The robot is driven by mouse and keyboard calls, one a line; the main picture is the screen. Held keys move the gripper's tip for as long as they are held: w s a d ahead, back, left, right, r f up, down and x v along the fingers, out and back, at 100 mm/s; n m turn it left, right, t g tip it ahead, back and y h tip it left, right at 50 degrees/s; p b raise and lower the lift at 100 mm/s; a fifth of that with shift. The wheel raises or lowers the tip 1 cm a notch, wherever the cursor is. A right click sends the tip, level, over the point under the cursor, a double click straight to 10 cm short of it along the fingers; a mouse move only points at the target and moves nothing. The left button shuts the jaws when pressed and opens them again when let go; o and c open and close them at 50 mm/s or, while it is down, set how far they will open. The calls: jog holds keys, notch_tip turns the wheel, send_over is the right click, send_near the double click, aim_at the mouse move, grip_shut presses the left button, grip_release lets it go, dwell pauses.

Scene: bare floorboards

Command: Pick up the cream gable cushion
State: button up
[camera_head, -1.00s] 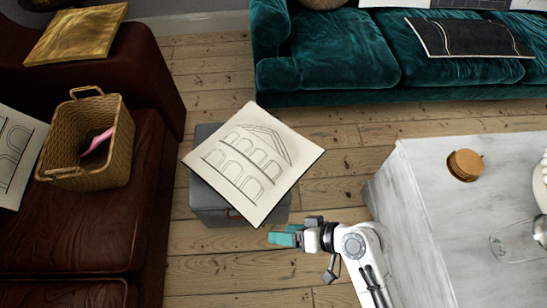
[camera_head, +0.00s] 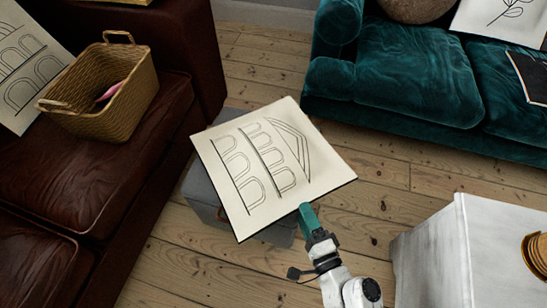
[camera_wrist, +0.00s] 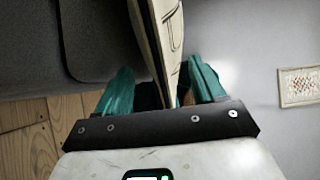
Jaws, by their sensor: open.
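The cream gable cushion (camera_head: 265,160) lies on a grey ottoman (camera_head: 205,205), overhanging its top. It has dark line drawings of arches and a gable, and a dark edge. My gripper (camera_head: 306,208) is at the cushion's near right edge, its teal fingers pointing at it. In the wrist view my open gripper (camera_wrist: 162,88) has one teal finger on each side of the cushion's edge (camera_wrist: 168,35). The cushion's edge stands between them. I cannot tell whether either finger touches it.
A brown leather sofa (camera_head: 60,220) at left holds a wicker basket (camera_head: 115,100) and another cream arch-drawn cushion (camera_head: 20,60). A teal sofa (camera_head: 420,85) stands at upper right, a white marble-like table (camera_head: 450,250) at lower right. Bare floorboards (camera_head: 385,205) lie between.

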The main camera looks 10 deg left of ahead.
aim_at(292, 190)
jog(key=x, duration=0.8)
jog(key=shift+w+a+f+b, duration=0.1)
jog(key=shift+w+a+b, duration=0.1)
jog(key=shift+b, duration=0.15)
jog(key=c, duration=0.9)
